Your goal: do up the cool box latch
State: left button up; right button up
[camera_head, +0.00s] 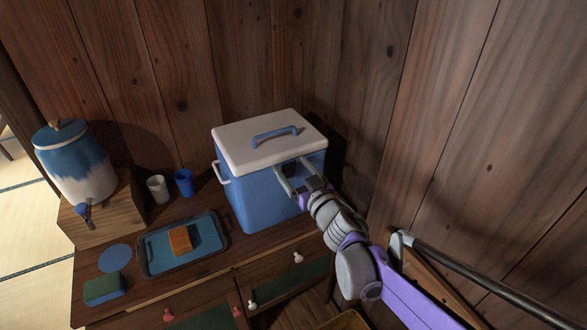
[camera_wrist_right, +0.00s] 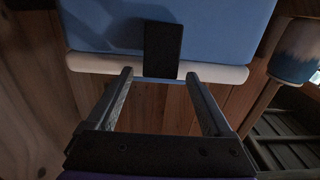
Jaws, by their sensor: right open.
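The cool box (camera_head: 262,195) is blue with a white lid (camera_head: 245,150) and a blue top handle; the lid sits down on it. It stands at the right end of the wooden cabinet. Its dark latch (camera_head: 289,170) is on the front, partly hidden by my right gripper (camera_head: 291,165). In the wrist view the black latch (camera_wrist_right: 163,48) lies across the white lid edge and the blue wall. My right gripper (camera_wrist_right: 158,73) is open and empty there, one finger to each side of the latch. I cannot tell whether the latch is fastened. My left gripper is out of view.
A dark-rimmed tray (camera_head: 155,267) with an orange block (camera_head: 180,240) lies left of the box. Two cups, white (camera_head: 158,189) and blue (camera_head: 184,182), stand behind it. A drink dispenser (camera_head: 77,165) is on a wooden stand at left. Wooden walls close in behind and right.

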grip_shut()
jog(key=shift+w+a+r+g+h+b, duration=0.15)
jog(key=shift+w+g+h+b, duration=0.15)
jog(key=shift+g+b, duration=0.4)
grip_release()
dwell(0.3)
jog(key=v, duration=1.1)
jog(key=shift+w, duration=0.1)
